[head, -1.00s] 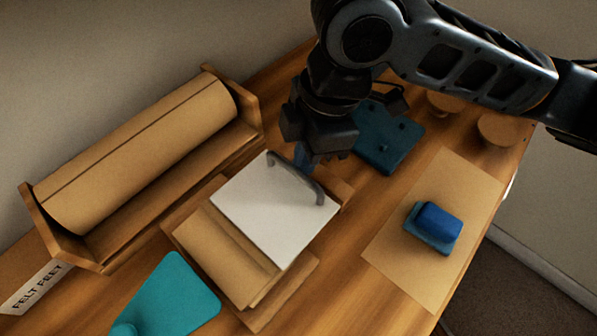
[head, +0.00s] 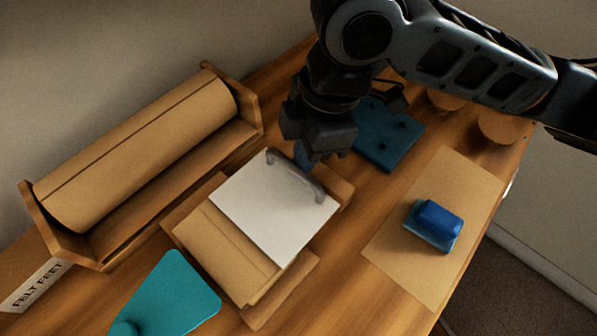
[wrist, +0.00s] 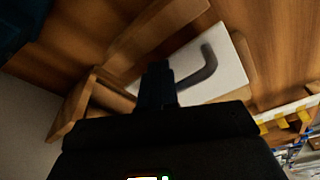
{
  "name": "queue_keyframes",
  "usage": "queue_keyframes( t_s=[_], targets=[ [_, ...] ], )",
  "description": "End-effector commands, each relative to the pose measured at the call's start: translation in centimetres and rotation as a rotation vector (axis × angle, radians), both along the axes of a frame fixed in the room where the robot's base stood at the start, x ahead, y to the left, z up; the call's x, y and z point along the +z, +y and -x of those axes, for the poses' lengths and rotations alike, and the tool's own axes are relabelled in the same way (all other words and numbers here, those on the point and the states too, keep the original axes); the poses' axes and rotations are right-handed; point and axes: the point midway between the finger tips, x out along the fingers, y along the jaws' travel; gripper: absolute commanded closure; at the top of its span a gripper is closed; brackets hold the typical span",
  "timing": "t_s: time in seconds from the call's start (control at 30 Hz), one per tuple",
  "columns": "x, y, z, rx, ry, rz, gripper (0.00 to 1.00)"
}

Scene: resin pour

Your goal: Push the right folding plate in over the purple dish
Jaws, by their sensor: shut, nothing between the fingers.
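A white plate (head: 262,215) with a grey bar handle (head: 297,176) lies over the upper right part of a wooden folding stand (head: 262,318); it appears to be the right folding plate. It also shows in the wrist view (wrist: 222,62) with its handle. A folded brown sheet (head: 228,255) lies beside its lower left edge. My gripper (head: 306,162) is shut and empty, pointing down at the plate's far edge near the handle. In the wrist view its fingertips (wrist: 157,72) are beside the plate; I cannot tell whether they touch. No purple dish is visible.
A wooden cradle (head: 175,205) with a brown roll stands at the left. A teal board (head: 165,295) lies in front. A dark blue plate (head: 385,140) lies behind my gripper. A blue block (head: 440,220) sits on a brown mat (head: 408,270) at the right.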

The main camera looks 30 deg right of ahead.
Motion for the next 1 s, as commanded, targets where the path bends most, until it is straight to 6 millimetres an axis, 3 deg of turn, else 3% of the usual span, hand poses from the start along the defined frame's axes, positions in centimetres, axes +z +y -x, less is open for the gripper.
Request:
queue_keyframes(
  t_s=[0.7,1.0],
  targets=[
    [-0.1,-6.1,-2.0,-0.001,0.000,0.000,1.00],
    [0.6,-6.7,-2.1,0.001,0.000,0.000,1.00]
  ],
)
